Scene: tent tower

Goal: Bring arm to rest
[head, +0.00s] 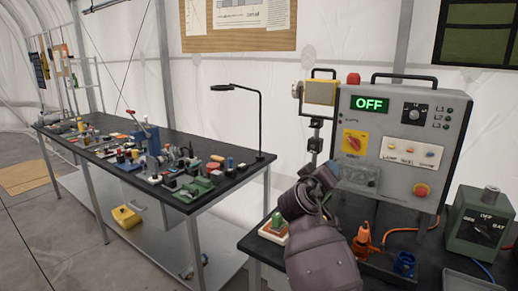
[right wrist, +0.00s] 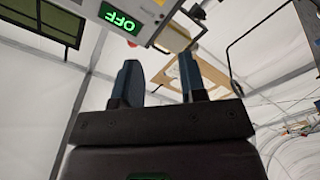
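My right arm rises from the bottom of the head view, with its gripper (head: 325,174) in front of the grey control box (head: 385,190). In the right wrist view the two dark blue fingers of my right gripper (right wrist: 160,78) stand apart with nothing between them. The control box shows upside down at the top of that view (right wrist: 150,22). Its green display (head: 369,104) reads OFF. My left gripper is in neither view.
The near black table (head: 255,243) carries a green button on a block (head: 275,226), an orange plug (head: 364,240), a blue socket (head: 404,263) and a green switch box (head: 482,225). A long cluttered bench (head: 230,186) stands left. Floor shows at far left.

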